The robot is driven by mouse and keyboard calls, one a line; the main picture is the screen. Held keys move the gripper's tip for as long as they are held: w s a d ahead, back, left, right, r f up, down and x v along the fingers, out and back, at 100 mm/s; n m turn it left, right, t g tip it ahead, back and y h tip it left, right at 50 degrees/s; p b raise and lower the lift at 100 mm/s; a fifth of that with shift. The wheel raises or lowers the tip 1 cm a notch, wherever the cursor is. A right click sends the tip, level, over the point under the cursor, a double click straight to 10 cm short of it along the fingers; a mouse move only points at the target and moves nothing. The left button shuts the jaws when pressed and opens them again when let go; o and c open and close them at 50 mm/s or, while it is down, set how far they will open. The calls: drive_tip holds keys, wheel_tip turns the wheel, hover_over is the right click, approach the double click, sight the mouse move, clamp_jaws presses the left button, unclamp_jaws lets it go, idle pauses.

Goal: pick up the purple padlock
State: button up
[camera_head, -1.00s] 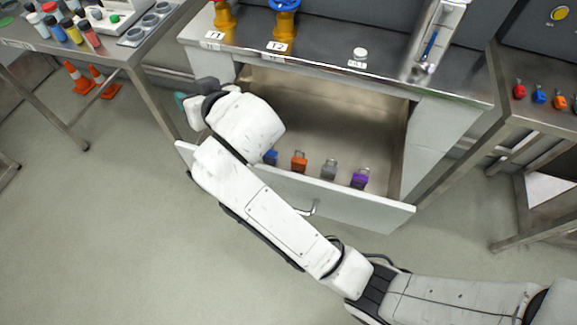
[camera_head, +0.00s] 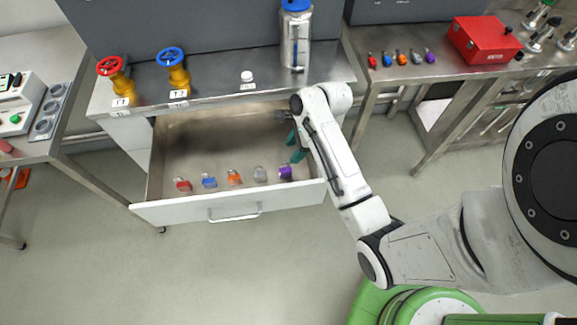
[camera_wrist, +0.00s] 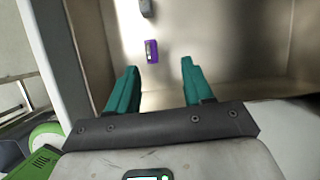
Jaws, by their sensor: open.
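The purple padlock (camera_head: 285,172) lies in the open drawer (camera_head: 170,207), at the right end of a row of padlocks near the drawer's front wall. In the wrist view the purple padlock (camera_wrist: 152,51) lies on the drawer floor beyond the fingertips, a little left of the middle of the gap. My gripper (camera_head: 297,147) is over the right part of the drawer, just behind and right of the purple padlock. In the wrist view the teal fingers of my gripper (camera_wrist: 159,70) are spread apart with nothing between them.
Red (camera_head: 183,184), blue (camera_head: 208,181), orange (camera_head: 234,177) and grey (camera_head: 260,174) padlocks share the drawer. Another purple padlock (camera_head: 430,56) stands in a row on the right bench, beside a red box (camera_head: 484,40). The counter (camera_head: 215,92) overhangs the drawer's back.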

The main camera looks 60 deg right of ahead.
sight(287, 169)
drive_tip(key=shift+m, duration=0.3)
drive_tip(key=x, duration=0.3)
drive_tip(key=s+x, duration=0.1)
drive_tip(key=x, duration=0.1)
drive_tip(key=shift+w+a+f, duration=0.15)
drive_tip(key=shift+a+f, duration=0.05)
drive_tip(key=shift+f, duration=0.3)
drive_tip(key=x, duration=0.4)
drive_tip(key=shift+s+a+f+p, duration=0.15)
drive_tip(key=shift+s+p, duration=0.15)
drive_tip(key=shift+s, duration=0.15)
drive_tip(key=shift+w+a+f, duration=0.15)
drive_tip(key=shift+w+f, duration=0.05)
drive_tip(key=shift+f, duration=0.25)
drive_tip(key=shift+c, duration=0.5)
clamp_jaws()
